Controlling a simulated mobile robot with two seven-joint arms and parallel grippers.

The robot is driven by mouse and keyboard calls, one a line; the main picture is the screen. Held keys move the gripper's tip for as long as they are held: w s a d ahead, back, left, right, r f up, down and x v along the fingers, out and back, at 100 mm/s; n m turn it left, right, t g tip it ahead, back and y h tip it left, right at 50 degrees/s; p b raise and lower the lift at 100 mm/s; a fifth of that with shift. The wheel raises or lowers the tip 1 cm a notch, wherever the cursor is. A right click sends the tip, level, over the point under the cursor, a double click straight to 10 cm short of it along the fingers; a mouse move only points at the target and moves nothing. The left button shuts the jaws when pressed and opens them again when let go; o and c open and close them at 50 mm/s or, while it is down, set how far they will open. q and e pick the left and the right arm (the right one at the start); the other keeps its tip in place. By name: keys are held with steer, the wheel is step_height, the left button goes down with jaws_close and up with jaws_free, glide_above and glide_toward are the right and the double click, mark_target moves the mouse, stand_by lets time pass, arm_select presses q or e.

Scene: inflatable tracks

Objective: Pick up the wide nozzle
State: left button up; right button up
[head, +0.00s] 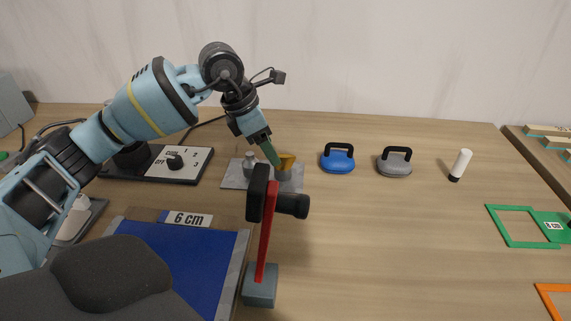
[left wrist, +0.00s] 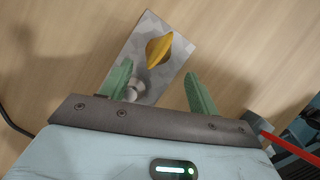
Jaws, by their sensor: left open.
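A yellow-orange nozzle (head: 287,160) with a broad, flared mouth stands on a grey plate (head: 233,181) at the back middle of the table. It also shows in the left wrist view (left wrist: 159,49), ahead of the fingertips. A smaller grey nozzle (head: 250,160) stands on the plate to its left; it is partly hidden by a finger in the left wrist view. My left gripper (head: 270,153) is open and empty, its green fingers pointing down just above and beside the yellow nozzle. In the left wrist view my left gripper (left wrist: 160,80) has clear space between its fingers. My right gripper is not in view.
A red lever tool (head: 265,235) with a black handle stands in front of the plate. A switch box (head: 185,165) is to the left, a blue mat (head: 185,260) in front. Blue (head: 337,162) and grey (head: 394,164) handled pads and a white cylinder (head: 461,164) stand right.

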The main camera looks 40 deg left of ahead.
mark_target(283, 166)
arm_select(q)
steer(key=shift+x, duration=0.9)
steer(key=shift+a+x, duration=0.2)
steer(key=shift+x, duration=2.7)
steer(key=shift+w, duration=0.1)
steer(key=shift+c, duration=0.4)
steer(key=c, duration=1)
